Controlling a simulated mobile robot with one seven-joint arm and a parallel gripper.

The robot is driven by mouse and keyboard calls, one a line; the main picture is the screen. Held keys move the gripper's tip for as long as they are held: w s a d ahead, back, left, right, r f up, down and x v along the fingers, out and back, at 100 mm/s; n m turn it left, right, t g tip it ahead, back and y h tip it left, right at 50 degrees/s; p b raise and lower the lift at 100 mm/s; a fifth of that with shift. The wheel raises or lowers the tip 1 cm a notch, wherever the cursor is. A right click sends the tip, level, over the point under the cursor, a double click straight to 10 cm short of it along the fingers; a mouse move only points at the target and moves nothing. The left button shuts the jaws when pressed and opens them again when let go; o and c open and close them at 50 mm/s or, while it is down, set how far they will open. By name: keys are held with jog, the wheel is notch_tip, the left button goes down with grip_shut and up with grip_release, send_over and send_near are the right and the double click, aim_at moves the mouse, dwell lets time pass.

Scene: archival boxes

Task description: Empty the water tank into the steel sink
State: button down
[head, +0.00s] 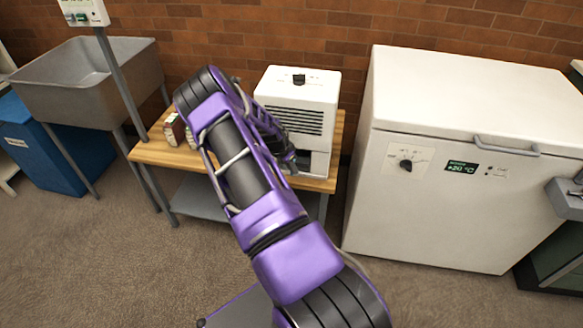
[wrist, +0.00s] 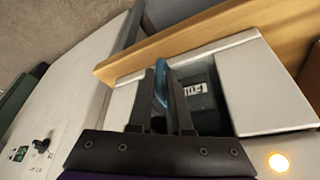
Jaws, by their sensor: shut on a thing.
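The white dehumidifier-like unit (head: 310,88) stands on a wooden-topped bench, with a dark grille and a top knob. In the wrist view its pale casing (wrist: 268,85) frames a dark opening. A dark, see-through tank (wrist: 208,105) with a pale label seems to sit in that opening; how far in, I cannot tell. My gripper (wrist: 171,92) is shut on the tank's blue handle (wrist: 161,82), which shows between the fingers. In the head view my arm hides most of the gripper and tank. The steel sink (head: 85,80) stands at the far left, apart from the bench.
The wooden bench (head: 160,153) holds small boxes (head: 174,130) at its left. A grey post (head: 122,85) with a control box rises between sink and bench. A blue bin (head: 75,150) is under the sink. A white chest freezer (head: 450,190) stands right. The carpet in front is clear.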

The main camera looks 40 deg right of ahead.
jog(key=shift+r, duration=0.3)
jog(key=shift+s, duration=0.1)
jog(key=s+a+p, duration=0.3)
jog(key=s+a, duration=0.7)
jog(key=a, duration=0.3)
jog(key=shift+s, duration=0.4)
dwell(1.8)
jog(key=shift+d, duration=0.1)
jog(key=shift+r, duration=0.1)
jog(key=shift+r+p, duration=1.85)
jog(key=shift+r, duration=0.6)
